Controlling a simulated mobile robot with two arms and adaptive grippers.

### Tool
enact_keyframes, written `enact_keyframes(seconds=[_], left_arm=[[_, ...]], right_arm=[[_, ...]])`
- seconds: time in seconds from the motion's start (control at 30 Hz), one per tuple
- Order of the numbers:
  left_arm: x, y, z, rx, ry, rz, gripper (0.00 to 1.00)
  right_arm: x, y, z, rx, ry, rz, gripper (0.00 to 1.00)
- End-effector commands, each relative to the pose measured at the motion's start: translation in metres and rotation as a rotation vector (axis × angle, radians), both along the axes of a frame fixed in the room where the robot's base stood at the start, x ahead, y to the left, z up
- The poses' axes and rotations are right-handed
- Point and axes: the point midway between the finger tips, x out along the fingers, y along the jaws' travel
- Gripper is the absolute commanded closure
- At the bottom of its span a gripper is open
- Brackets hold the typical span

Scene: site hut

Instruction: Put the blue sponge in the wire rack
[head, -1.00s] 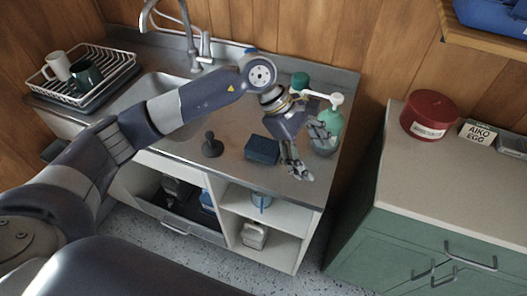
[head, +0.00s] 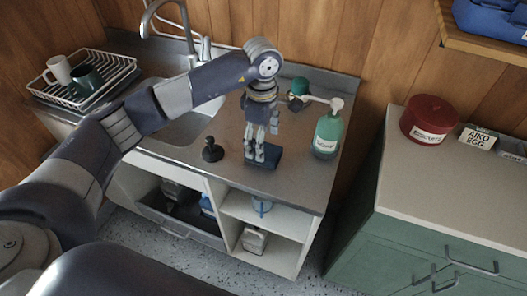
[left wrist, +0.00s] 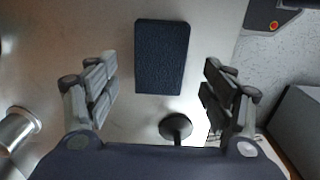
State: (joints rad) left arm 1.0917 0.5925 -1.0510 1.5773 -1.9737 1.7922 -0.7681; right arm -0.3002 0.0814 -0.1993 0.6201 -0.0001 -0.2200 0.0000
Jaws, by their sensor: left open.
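The blue sponge (head: 272,158) is a dark blue block lying flat on the steel counter near its front edge, partly hidden by my gripper in the head view. My left gripper (head: 255,153) points down over it, open. In the left wrist view the sponge (left wrist: 162,57) lies between the two spread fingers (left wrist: 160,66), with clear space on both sides and nothing held. The white wire rack (head: 121,62) stands at the far left beyond the sink, with a white mug (head: 60,69) and a dark green mug (head: 86,78) in it. My right gripper is not in view.
A small dark round-based object (head: 211,150) stands left of the sponge. A green pump bottle (head: 328,134) stands to its right, with a teal-topped item (head: 300,87) behind. The sink and tall faucet (head: 188,30) lie between sponge and rack.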

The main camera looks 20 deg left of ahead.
Motion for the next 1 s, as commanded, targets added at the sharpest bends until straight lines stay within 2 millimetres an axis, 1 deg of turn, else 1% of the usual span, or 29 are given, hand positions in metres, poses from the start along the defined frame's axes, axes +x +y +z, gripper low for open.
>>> enact_keyframes(seconds=[0.03,0.13,0.2,0.3,0.4,0.57,0.6,0.67,0.7,0.77,0.87,0.9,1.0], left_arm=[[-0.001,-0.002,-0.005,0.000,0.006,-0.001,0.25],[-0.001,-0.004,-0.020,-0.001,0.008,-0.001,0.25],[-0.001,-0.003,-0.031,-0.001,0.005,0.000,0.25],[0.000,-0.003,-0.041,-0.001,0.003,0.000,0.25],[0.000,-0.003,-0.045,-0.001,0.001,-0.001,0.25],[0.000,-0.003,-0.046,-0.001,0.001,-0.002,0.25],[0.000,-0.003,-0.046,-0.001,0.001,-0.002,0.30],[0.000,-0.003,-0.046,-0.001,0.001,-0.002,0.43],[0.000,-0.003,-0.046,-0.001,0.001,-0.002,0.52],[0.000,-0.003,-0.046,-0.001,0.001,-0.002,0.65],[0.000,-0.003,-0.046,-0.001,0.001,-0.001,0.65],[0.000,-0.003,-0.046,-0.001,0.001,-0.001,0.68],[0.000,-0.003,-0.046,-0.001,0.001,-0.001,0.68]], right_arm=[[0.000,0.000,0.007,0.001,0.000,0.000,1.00],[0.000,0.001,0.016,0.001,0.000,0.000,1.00],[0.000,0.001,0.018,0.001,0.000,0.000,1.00],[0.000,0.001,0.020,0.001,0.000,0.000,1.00],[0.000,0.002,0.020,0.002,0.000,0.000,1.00],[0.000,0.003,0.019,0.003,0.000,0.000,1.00],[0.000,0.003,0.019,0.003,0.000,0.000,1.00],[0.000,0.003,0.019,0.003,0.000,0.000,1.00],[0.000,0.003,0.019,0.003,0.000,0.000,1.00],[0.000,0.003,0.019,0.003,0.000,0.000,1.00],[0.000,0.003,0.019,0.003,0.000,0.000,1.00],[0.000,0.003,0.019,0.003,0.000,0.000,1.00],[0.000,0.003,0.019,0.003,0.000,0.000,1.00]])
